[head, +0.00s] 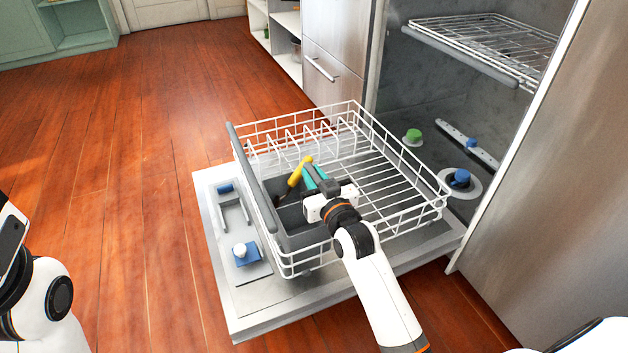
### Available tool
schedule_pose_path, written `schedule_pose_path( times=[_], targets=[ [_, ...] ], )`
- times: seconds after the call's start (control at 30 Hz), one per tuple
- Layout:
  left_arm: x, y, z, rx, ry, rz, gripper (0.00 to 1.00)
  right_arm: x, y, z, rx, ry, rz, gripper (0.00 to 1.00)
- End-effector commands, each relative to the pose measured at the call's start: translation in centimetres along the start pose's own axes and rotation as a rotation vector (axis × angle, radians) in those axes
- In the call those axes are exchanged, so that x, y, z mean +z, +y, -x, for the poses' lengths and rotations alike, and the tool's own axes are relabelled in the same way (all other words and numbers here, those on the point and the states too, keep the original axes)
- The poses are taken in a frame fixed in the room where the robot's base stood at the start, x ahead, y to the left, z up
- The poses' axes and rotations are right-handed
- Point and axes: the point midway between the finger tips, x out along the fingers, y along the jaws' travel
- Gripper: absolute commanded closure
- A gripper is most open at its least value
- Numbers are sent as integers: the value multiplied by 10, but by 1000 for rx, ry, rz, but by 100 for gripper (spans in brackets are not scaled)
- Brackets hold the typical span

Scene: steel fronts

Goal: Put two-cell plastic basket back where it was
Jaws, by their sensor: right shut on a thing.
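The two-cell plastic basket (292,219) is dark grey and sits low inside the white wire rack, at the rack's near left side. A yellow-handled item (298,172) and a teal item (309,176) stick up from it. My right gripper (317,181) reaches over the rack's near side and is shut on the basket at its upper part. The gripper and wrist hide part of the basket, so its contact with the rack floor cannot be told. My left arm shows at the left edge, but its gripper is not in view.
The pulled-out wire rack (400,222) stands over the open dishwasher door (245,300). An upper rack (480,40) hangs inside the steel dishwasher. A green-topped piece (413,136) and a blue-topped piece (460,178) are on the tub. The wooden floor (130,170) at left is clear.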

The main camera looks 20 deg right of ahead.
Motion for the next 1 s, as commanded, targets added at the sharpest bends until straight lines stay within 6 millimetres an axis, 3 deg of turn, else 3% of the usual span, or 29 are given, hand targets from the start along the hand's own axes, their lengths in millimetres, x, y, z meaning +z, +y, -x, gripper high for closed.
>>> schedule_pose_path(
  times=[0.23, 0.27, 0.4, 0.73, 0.83, 1.0],
  targets=[
    [0, 0, -1, 1, 1, 0, 100, 1, 0, 0, 0, -3, -1, 100],
    [0, 0, 0, 0, 1, 0, 100, -1, 0, 0, 0, 0, 0, 79],
    [0, 0, 0, 0, 1, 0, 100, -1, 0, 0, 0, 0, 0, 58],
    [0, 0, -2, 0, -1, 1, 100, 2, 0, 1, 0, 0, 0, 58],
    [-1, 1, -6, 2, 0, 1, 100, 3, 0, 12, 0, 2, 0, 58],
    [-13, 5, 7, 25, 71, 9, 100, 4, 0, 45, 0, 6, 0, 58]
  ],
)
